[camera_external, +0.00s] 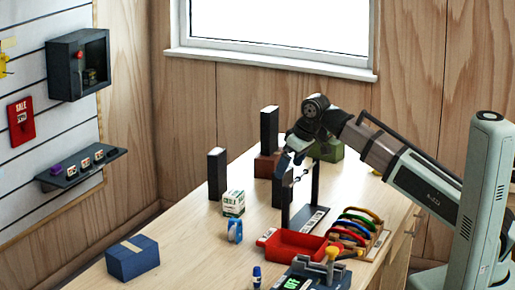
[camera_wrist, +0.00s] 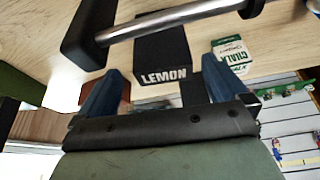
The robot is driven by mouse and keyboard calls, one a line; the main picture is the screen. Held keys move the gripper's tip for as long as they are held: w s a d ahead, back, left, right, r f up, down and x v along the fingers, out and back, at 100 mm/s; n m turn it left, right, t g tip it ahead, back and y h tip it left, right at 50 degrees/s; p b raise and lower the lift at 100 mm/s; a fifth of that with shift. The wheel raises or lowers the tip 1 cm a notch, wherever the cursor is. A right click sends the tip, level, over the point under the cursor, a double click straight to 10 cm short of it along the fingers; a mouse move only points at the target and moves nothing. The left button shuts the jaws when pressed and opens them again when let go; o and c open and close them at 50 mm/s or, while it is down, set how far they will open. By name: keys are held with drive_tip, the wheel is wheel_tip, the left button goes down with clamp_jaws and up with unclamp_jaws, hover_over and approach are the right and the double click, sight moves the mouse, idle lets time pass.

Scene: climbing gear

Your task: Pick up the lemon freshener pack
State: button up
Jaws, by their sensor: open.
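The lemon freshener pack (camera_wrist: 163,62) is a black block with white LEMON lettering, seen in the wrist view. It appears in the gap between the blue fingers of my gripper (camera_wrist: 160,72), which are apart and empty. How far the pack lies beyond the fingertips is hard to judge. In the external view my gripper (camera_external: 289,164) hangs above the table, in front of the window wall. Several upright black blocks stand there, one at the left (camera_external: 217,175), one at the back (camera_external: 269,130) and one below my gripper (camera_external: 280,187). I cannot tell which is the lemon one.
A metal bar (camera_wrist: 185,24) crosses in front of the pack in the wrist view. A chalk box (camera_external: 233,204), blue tape roll (camera_external: 235,231), red tray (camera_external: 293,246), coloured rack (camera_external: 355,231) and blue box (camera_external: 132,258) stand on the table (camera_external: 190,245).

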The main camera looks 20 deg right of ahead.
drive_tip(key=shift+x, duration=2.85)
drive_tip(key=shift+a, duration=0.15)
drive_tip(key=c, duration=1)
